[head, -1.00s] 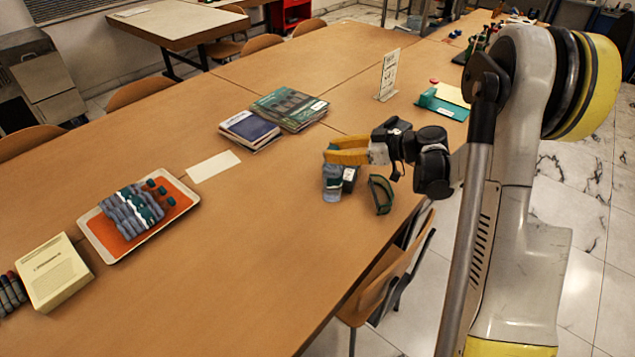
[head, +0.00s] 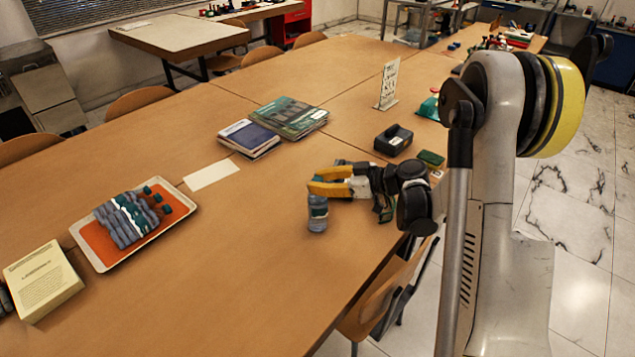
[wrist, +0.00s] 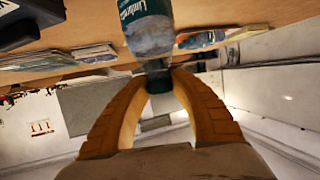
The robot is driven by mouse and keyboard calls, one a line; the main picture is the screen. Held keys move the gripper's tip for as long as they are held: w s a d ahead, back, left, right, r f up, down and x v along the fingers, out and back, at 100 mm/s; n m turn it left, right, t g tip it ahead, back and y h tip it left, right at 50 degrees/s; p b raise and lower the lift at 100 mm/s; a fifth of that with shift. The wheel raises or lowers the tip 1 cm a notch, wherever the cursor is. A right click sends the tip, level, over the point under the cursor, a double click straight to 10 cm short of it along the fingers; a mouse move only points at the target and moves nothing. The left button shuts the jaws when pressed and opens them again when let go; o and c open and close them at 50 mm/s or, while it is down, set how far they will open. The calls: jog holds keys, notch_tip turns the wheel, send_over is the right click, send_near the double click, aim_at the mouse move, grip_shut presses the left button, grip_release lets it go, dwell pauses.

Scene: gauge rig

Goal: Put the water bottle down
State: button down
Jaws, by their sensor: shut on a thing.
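A water bottle (head: 317,215) with a grey-blue body and a teal band stands upright at my gripper (head: 316,182), on the right part of the long wooden table. My yellow-orange fingers are shut on its upper end. In the wrist view the bottle (wrist: 147,25) runs up out of the picture from between my fingertips (wrist: 158,80), and its label is partly readable. I cannot tell whether its base touches the table (head: 240,265).
An orange-lined tray (head: 90,252) holds several similar bottles lying down. A cream box (head: 45,280), a white card (head: 211,172), magazines (head: 290,117), a black box (head: 393,139) and a sign (head: 388,85) are on the table.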

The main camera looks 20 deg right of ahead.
jog(key=c, duration=1.2)
grip_release()
jog(key=shift+f, duration=0.15)
jog(key=shift+r, duration=0.2)
jog(key=shift+s+d+r+p, duration=0.2)
jog(key=shift+d+p, duration=0.1)
jog(key=shift+p, duration=0.05)
jog(key=p+v, duration=0.3)
jog(key=v, duration=0.8)
jog(key=s+a+r+m+g+h, duration=0.2)
jog(key=s+a+r+m+h, duration=0.35)
jog(key=a, duration=0.25)
jog(key=s+r+m+h, duration=0.1)
jog(key=s+m+h, duration=0.1)
jog(key=s, duration=0.6)
jog(key=s+r+m+h, duration=0.2)
jog(key=s+m+h, duration=0.1)
jog(key=s, duration=0.4)
jog(key=shift+s+a+r+t, duration=0.3)
jog(key=shift+s+a, duration=0.05)
